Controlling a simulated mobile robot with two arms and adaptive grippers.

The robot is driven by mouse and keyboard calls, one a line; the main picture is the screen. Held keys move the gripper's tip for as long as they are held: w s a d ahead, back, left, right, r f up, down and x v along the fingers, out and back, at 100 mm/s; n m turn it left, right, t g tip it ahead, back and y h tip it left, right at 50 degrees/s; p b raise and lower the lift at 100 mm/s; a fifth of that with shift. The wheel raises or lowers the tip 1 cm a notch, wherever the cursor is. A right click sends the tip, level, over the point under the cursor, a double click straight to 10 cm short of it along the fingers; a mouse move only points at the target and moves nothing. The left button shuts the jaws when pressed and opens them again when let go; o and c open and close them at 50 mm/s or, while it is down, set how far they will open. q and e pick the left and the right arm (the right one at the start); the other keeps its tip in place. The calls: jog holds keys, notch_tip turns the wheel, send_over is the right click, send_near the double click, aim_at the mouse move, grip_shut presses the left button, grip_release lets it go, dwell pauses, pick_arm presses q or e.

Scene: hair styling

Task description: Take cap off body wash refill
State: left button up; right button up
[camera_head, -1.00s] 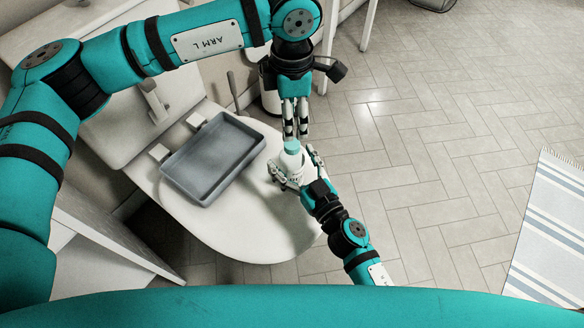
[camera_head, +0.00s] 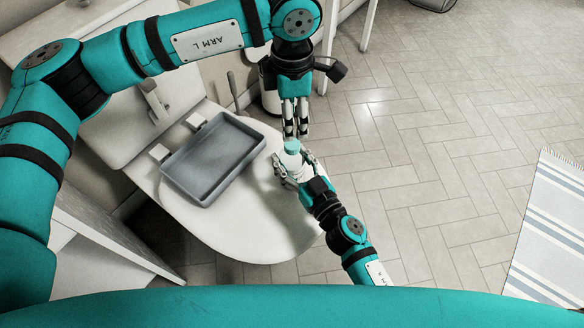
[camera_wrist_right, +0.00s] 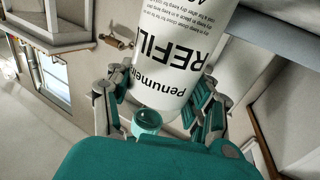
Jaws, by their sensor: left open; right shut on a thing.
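My right gripper (camera_head: 294,164) is shut on the bottle's body from the front right. In the right wrist view the bottle (camera_wrist_right: 178,60) fills the upper middle, with "REFILL" printed on it, between the fingers (camera_wrist_right: 160,105).
A striped rug (camera_head: 550,225) lies on the floor at the right.

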aim_at(292, 144)
pick_arm(q)
jog(key=m, duration=0.6)
pick_arm(e)
grip_shut()
pick_arm(q)
jog(key=m, duration=0.7)
jog(key=shift+m, duration=0.4)
jog(key=m, duration=1.2)
jog(key=shift+m, duration=0.4)
jog(key=shift+f, duration=4)
